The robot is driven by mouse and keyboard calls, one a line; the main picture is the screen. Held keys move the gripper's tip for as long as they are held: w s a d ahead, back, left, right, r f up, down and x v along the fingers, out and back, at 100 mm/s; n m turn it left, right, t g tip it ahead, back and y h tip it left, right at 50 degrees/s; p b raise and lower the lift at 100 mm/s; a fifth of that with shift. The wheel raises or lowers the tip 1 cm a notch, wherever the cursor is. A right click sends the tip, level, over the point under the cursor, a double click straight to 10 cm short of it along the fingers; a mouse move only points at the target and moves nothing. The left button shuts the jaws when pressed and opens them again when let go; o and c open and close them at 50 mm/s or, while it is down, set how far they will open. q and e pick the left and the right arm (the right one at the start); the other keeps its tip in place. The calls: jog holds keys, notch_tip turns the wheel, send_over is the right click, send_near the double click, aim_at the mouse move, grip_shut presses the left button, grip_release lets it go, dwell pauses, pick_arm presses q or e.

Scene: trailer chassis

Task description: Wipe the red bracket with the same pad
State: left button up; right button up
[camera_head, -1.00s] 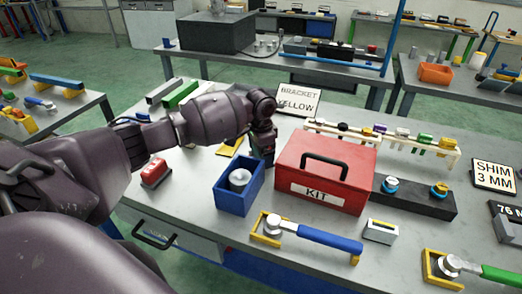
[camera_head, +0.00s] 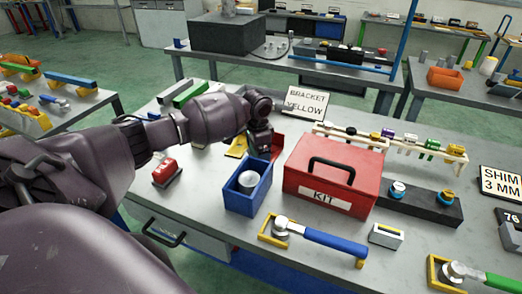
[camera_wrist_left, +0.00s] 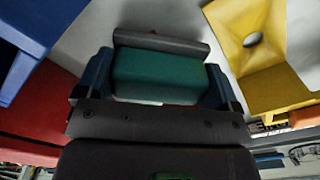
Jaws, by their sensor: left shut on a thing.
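My left gripper (camera_head: 261,152) is shut on a green pad (camera_wrist_left: 155,75), held between its blue fingers in the left wrist view. The gripper points down just behind the blue bin. A red piece, likely the red bracket (camera_head: 278,143), shows at the gripper's right, mostly hidden by the gripper and the kit box. I cannot tell whether the pad touches it. A yellow bracket (camera_head: 237,147) lies just left of the gripper and also shows in the left wrist view (camera_wrist_left: 285,87). My right gripper is not in view.
The blue bin (camera_head: 237,200) holds a pale cylinder. The red kit box (camera_head: 315,183) stands close to the gripper's right. A "BRACKET YELLOW" sign (camera_head: 306,102) stands behind. A blue-handled tool (camera_head: 330,243) lies in front. A red-topped block (camera_head: 165,171) sits at left.

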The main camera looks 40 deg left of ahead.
pick_arm(q)
jog(key=shift+d+f+p, duration=0.1)
jog(key=shift+d+p, duration=0.35)
jog(key=shift+d, duration=0.1)
jog(key=shift+w+d+f+p, duration=0.15)
jog(key=shift+d+p, duration=0.35)
jog(key=shift+d, duration=0.75)
jog(key=shift+d+f, duration=0.15)
jog(key=shift+d, duration=0.1)
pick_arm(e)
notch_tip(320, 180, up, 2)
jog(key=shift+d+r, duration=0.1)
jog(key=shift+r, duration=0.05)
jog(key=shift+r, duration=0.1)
